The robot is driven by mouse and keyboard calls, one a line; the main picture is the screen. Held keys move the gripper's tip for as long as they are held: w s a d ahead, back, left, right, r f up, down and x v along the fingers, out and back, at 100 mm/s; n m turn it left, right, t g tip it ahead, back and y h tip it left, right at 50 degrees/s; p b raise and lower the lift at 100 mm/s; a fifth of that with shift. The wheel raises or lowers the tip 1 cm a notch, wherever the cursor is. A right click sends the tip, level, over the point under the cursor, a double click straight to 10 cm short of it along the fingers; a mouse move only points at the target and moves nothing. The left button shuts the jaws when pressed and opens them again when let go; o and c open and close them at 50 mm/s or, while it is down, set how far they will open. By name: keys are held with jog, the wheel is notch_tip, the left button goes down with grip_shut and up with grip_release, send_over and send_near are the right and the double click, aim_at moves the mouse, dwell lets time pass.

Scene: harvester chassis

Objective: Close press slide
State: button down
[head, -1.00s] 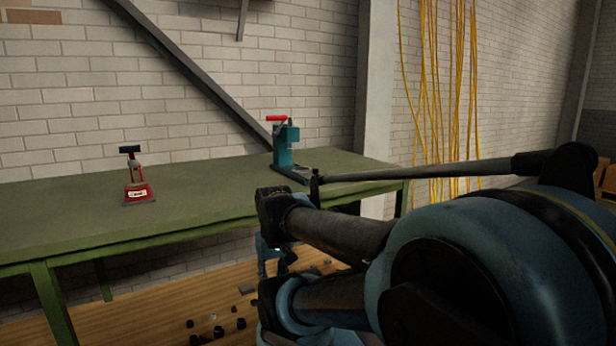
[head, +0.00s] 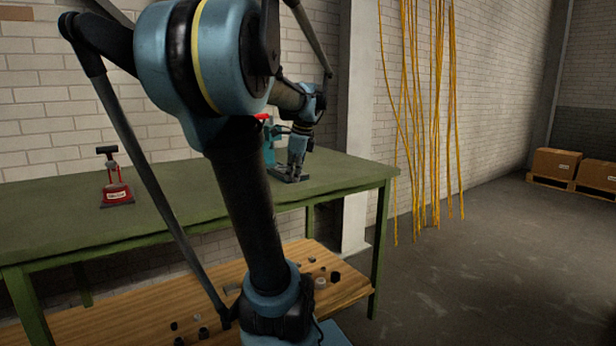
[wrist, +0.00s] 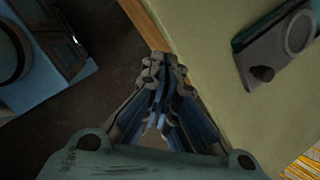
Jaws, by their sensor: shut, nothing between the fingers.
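The teal press with a red handle (head: 262,117) stands on the green table in the head view, and my arm hides much of it. In the wrist view a dark grey plate (wrist: 262,55) with a round ring and a small dark knob (wrist: 262,74) lies at the upper right; it looks like the press's base or slide. My gripper (head: 294,172) points down beside the press in the head view. In the wrist view my gripper (wrist: 165,68) is shut and empty, over the table edge area, apart from the plate and to its left.
The green table (head: 140,195) has a wooden lower shelf (head: 130,310) with several small dark parts. A red tool (head: 116,188) with a black top stands on the table's left. Yellow cables (head: 430,110) hang at the wall. The floor at right is clear, with boxes (head: 556,163) behind.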

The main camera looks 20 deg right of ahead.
aim_at(303, 175)
jog(key=w+d+r+m, duration=0.3)
jog(key=d+r+m, duration=0.2)
jog(key=d+m, duration=0.55)
jog(key=shift+n+t, duration=0.4)
jog(key=shift+n, duration=0.45)
jog(key=x, duration=0.3)
jog(key=d+x, duration=0.1)
jog(key=x, duration=0.5)
jog(key=shift+d+f, duration=0.2)
jog(key=shift+d, duration=0.05)
jog(key=w, duration=0.3)
jog(key=shift+a+f, duration=0.1)
jog(key=shift+a, duration=0.15)
jog(key=shift+w+a, duration=0.1)
jog(key=shift+w, duration=0.5)
jog(key=shift+w+a, duration=0.1)
jog(key=shift+w, duration=0.8)
jog(key=shift+w+a, duration=0.15)
jog(key=shift+w, duration=0.75)
jog(key=shift+s, duration=0.15)
